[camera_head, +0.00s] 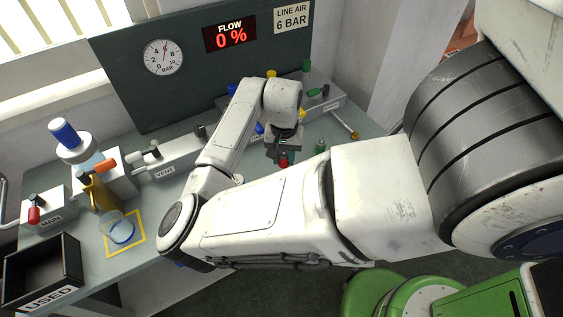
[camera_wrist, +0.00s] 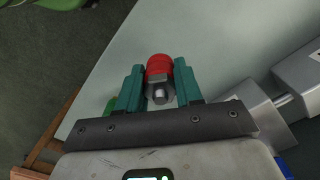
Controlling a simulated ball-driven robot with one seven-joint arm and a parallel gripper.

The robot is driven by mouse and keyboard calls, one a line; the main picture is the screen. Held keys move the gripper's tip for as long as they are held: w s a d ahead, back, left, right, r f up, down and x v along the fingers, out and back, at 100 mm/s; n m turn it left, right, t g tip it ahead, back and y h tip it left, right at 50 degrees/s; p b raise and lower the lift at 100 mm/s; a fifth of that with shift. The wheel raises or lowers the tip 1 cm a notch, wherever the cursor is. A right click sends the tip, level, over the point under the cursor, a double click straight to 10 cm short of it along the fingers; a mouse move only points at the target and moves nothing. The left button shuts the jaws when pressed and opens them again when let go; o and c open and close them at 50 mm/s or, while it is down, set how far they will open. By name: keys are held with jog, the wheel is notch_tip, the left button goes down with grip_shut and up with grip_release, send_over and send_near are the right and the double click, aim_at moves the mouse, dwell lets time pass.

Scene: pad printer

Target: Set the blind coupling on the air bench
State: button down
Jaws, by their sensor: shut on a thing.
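My gripper (camera_head: 283,148) is over the right part of the air bench (camera_head: 190,204), with its teal fingers either side of a red-and-metal coupling (camera_wrist: 160,70). The fingers are shut on it. In the wrist view, its red end points away from my gripper and its metal stem faces back toward the palm. The red end also shows below my gripper in the head view (camera_head: 284,162). In the wrist view my gripper (camera_wrist: 158,76) is above the bench's pale top near its edge; contact with the bench cannot be told.
A black USED tray (camera_head: 42,270) and a clear cup (camera_head: 120,228) on a yellow-outlined square stand at left. A small green part (camera_head: 320,146) and grey blocks with coloured fittings are near my gripper.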

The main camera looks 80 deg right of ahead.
aim_at(281, 164)
jog(key=shift+w+d+f, duration=0.1)
jog(key=shift+w+f, duration=0.2)
jog(key=shift+f, duration=1.7)
jog(key=shift+f, duration=0.1)
jog(key=c, duration=0.8)
grip_release()
jog(key=shift+o, duration=0.2)
